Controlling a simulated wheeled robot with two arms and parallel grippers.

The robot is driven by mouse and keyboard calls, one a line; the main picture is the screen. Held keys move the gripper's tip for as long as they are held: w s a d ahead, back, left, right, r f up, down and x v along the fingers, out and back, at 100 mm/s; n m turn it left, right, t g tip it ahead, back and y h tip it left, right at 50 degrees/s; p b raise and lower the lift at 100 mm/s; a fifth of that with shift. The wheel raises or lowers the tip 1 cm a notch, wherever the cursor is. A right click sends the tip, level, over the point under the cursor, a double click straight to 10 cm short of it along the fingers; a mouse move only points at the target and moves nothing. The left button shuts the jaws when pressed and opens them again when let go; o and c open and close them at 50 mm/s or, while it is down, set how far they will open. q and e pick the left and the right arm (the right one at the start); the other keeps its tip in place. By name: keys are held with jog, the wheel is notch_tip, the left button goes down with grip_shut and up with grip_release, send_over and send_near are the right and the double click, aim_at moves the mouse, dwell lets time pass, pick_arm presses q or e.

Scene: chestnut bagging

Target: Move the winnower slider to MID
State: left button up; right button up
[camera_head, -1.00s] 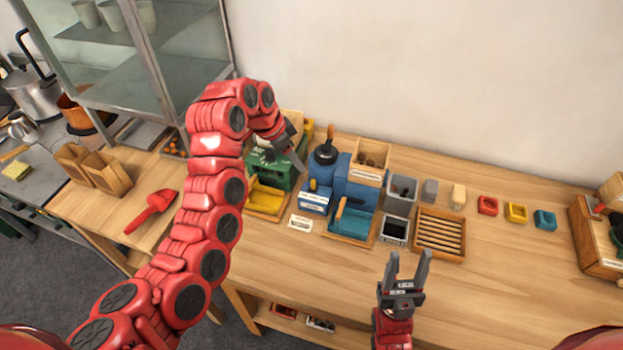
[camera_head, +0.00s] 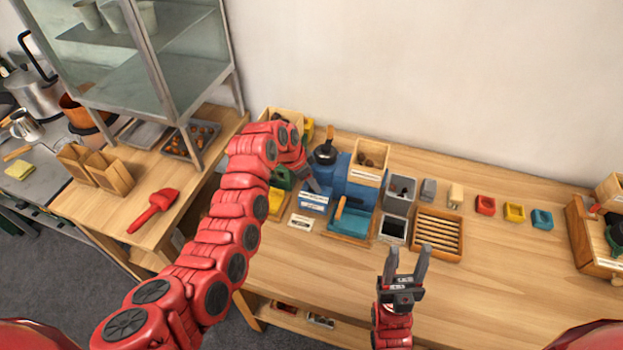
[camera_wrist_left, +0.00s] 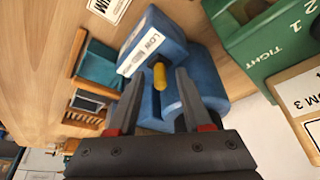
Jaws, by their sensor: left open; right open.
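The blue winnower (camera_head: 354,193) stands on the table in the head view, with a wooden hopper on top and a teal tray in front. In the left wrist view the blue machine (camera_wrist_left: 205,75) carries a yellow slider knob (camera_wrist_left: 160,75) beside a white label reading LOW (camera_wrist_left: 140,52). My left gripper (camera_wrist_left: 155,98) is open, its two fingers on either side of the yellow knob, apart from each other. In the head view my left gripper (camera_head: 312,184) is at the machine's left front, partly hidden. My right gripper (camera_head: 407,265) is open and empty over the table front.
A green machine (camera_wrist_left: 265,40) with a TIGHT label stands close beside the blue one. Grey bins (camera_head: 399,195), a slatted wooden tray (camera_head: 437,234) and red, yellow and teal blocks (camera_head: 514,212) lie to the right. The table's right front is clear.

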pick_arm(q)
jog(key=shift+c, duration=0.2)
grip_shut()
dwell(1.2)
